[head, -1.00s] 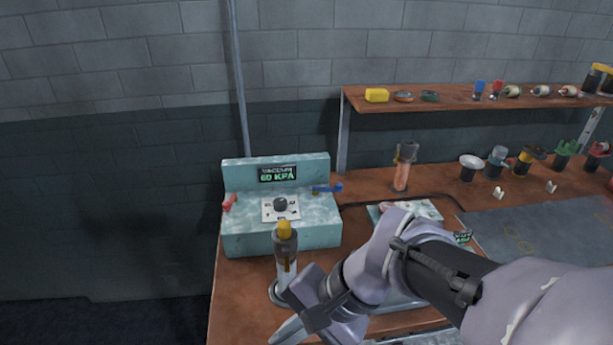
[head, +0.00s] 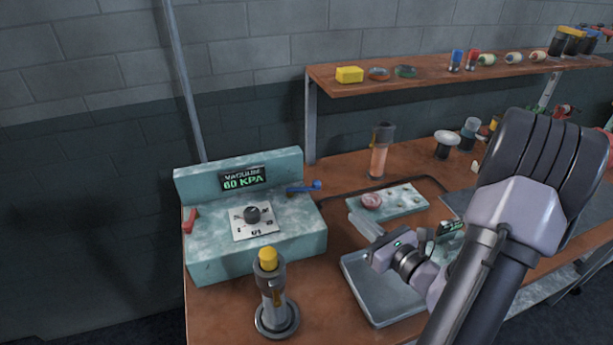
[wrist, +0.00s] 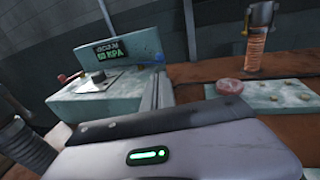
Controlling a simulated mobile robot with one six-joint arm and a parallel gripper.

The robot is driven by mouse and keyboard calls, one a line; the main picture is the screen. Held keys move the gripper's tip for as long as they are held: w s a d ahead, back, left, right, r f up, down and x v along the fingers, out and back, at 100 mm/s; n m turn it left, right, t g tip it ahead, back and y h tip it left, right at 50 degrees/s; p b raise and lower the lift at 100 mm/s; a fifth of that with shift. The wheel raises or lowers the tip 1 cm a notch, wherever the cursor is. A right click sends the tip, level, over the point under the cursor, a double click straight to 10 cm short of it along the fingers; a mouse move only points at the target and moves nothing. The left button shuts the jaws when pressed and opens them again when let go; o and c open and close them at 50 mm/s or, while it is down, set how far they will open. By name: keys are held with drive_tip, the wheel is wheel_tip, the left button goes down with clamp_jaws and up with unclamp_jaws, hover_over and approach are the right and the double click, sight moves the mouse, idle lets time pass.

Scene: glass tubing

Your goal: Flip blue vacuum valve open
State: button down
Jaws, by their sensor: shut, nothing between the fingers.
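The blue vacuum valve (head: 304,187) is a lever on the right end of the teal vacuum unit (head: 300,242). Its handle lies roughly level, with its end pointing right. In the wrist view the blue valve (wrist: 160,58) shows small, just beyond my fingertips, at the right edge of the unit (wrist: 70,104). My gripper (head: 359,219) is in front and to the right of the valve, above the bench and apart from the lever in the head view. My fingers (wrist: 158,82) are together and hold nothing. The unit's display (head: 242,178) reads 60 KPA.
A yellow-topped cylinder (head: 268,290) stands in front of the unit. A red lever (head: 189,220) is at its left, a dial (head: 253,214) on top. A grey tray (head: 375,300) is below my gripper, a teal plate (head: 400,205) and glowing tube (head: 379,155) behind it.

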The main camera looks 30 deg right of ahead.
sight(319, 185)
drive_tip(key=w+b, duration=0.1)
drive_tip(key=w, duration=0.7)
drive_tip(key=w+f+b, duration=0.1)
drive_tip(key=w, duration=0.4)
drive_tip(key=shift+w+b, duration=0.1)
drive_tip(key=shift+b, duration=0.25)
drive_tip(key=shift+r, duration=0.1)
drive_tip(key=shift+w+d+n+y+p, duration=0.35)
drive_tip(key=shift+w+d+n+y, duration=0.35)
drive_tip(key=shift+w+d+y, duration=0.25)
